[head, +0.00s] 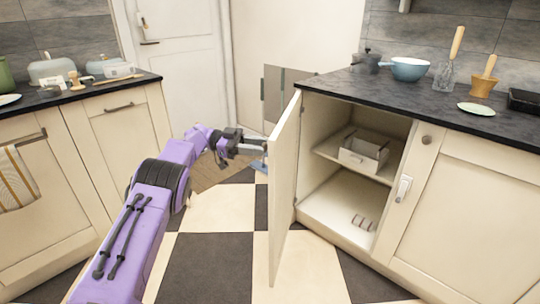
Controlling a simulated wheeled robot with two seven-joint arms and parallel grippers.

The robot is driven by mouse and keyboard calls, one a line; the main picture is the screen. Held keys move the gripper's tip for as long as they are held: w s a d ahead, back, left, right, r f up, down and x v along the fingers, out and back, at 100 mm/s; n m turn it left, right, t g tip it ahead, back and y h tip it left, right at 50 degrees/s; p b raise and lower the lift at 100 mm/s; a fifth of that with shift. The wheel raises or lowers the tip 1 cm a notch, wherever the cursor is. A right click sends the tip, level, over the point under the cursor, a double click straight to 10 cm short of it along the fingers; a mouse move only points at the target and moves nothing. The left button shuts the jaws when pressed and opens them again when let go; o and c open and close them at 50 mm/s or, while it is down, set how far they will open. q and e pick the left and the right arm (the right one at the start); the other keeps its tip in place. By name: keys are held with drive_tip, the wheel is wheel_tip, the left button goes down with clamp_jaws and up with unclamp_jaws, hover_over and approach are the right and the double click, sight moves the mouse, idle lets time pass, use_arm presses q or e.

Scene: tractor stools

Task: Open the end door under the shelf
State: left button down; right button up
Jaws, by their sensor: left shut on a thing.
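The end door (284,190) of the right-hand cabinet stands swung wide open, seen nearly edge-on, with its inner face towards the cabinet opening. My left gripper (257,150) is at the door's outer side, near its upper free edge, and is shut on the door's handle. The handle is mostly hidden by the fingers and the door. The open cabinet shows an inner shelf (335,152) with a small cream box (362,152) on it. Small items (362,222) lie on the cabinet floor. My right gripper is out of view.
The dark worktop (420,98) above holds a blue pan (410,69), a dark pot (367,61), a whisk-like utensil and a mortar. The left counter (60,98) borders the checkered floor, which is clear.

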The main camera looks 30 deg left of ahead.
use_arm(q)
drive_tip(key=shift+s+a, duration=0.1)
drive_tip(key=shift+a, duration=0.35)
drive_tip(key=c, duration=0.7)
unclamp_jaws()
drive_tip(key=shift+c, duration=0.2)
